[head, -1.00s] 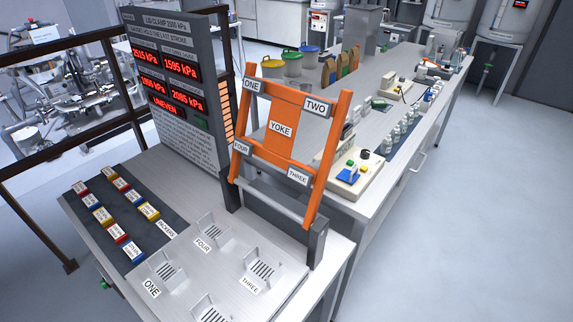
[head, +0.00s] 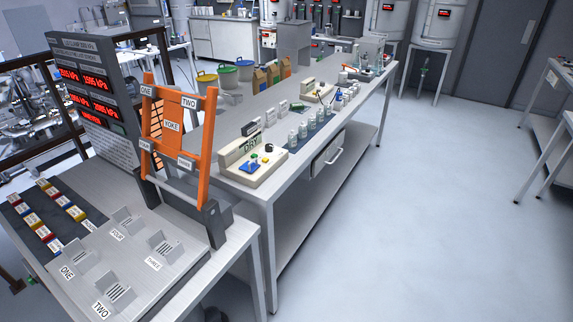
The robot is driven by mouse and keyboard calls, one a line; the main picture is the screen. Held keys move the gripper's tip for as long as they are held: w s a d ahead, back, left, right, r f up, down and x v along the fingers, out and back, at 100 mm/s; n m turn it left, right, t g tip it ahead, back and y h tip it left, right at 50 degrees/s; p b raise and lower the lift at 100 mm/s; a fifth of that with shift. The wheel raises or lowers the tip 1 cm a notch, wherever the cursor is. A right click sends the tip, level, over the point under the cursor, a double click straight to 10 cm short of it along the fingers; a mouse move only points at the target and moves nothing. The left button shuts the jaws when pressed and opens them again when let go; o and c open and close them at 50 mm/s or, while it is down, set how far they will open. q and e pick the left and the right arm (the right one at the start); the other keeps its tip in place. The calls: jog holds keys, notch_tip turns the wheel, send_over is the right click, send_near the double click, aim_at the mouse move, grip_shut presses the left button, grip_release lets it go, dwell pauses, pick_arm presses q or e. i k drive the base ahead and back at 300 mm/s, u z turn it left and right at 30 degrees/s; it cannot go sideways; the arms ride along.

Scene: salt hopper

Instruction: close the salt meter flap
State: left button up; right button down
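I cannot make out the salt meter or its flap for certain. A pale vessel (head: 432,30) with a small red display stands on a white frame at the back right, with a thin fitting (head: 423,74) hanging under it. A similar vessel (head: 387,18) stands to its left. No flap can be picked out on either at this distance. Neither of my grippers shows in the head view.
An orange yoke frame (head: 172,125) stands on the near left table by a grey panel (head: 103,90) with red readouts. A long bench (head: 225,128) carries bins, bottles and instruments. Another table (head: 563,75) is at the right edge. Open floor (head: 430,200) lies between.

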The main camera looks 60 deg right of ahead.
aim_at(249, 167)
jog(key=k, duration=0.3)
jog(key=z, duration=1.95)
jog(key=i, duration=0.25)
jog(key=u, duration=0.05)
